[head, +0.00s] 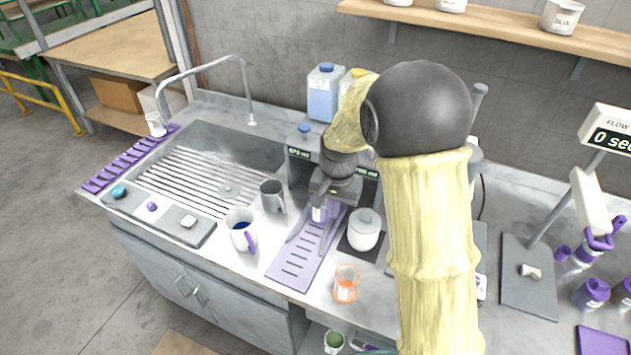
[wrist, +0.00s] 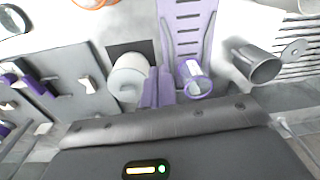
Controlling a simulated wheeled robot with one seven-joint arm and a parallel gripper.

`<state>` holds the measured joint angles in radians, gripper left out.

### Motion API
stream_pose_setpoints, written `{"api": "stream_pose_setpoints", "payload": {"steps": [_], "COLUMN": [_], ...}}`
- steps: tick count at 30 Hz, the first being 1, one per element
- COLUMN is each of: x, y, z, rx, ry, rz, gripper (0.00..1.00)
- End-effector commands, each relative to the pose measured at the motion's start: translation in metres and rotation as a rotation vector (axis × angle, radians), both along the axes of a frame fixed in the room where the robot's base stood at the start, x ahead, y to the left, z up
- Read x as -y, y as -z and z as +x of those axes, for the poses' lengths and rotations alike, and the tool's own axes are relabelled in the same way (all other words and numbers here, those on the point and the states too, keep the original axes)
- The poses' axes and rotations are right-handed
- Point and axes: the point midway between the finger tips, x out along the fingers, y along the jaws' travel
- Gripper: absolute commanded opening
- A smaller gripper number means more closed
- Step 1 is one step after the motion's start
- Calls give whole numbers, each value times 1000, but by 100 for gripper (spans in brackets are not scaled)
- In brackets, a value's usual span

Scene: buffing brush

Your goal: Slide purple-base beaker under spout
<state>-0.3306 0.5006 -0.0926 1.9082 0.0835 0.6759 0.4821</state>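The purple-base beaker (head: 319,213) is a small clear vessel standing on the purple slotted tray (head: 297,262), near its back end. It also shows in the wrist view (wrist: 193,80), seen from above. My gripper (wrist: 158,88) points down beside it, with its two purple fingers close together, and nothing shows between them. The beaker is outside the fingers, just to their right in the wrist view; whether they touch is unclear. In the head view my wrist partly covers the beaker and the grey dispenser (head: 302,140) behind it. The spout itself is hidden.
A white lidded jar (head: 365,232) stands close right of the tray. An orange glass (head: 346,285) stands near the front edge. The tray's front part is clear.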

Motion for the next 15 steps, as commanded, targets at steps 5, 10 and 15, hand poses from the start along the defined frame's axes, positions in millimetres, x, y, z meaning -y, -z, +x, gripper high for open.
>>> {"api": "stream_pose_setpoints", "payload": {"steps": [5,10,15], "x": [60,100,119], "y": [-26,-37,-38], "z": [-56,-116,-157], "rx": [70,135,172], "ry": [-95,-202,-273], "rz": [-2,-29,-58], "gripper": [0,0,0]}}
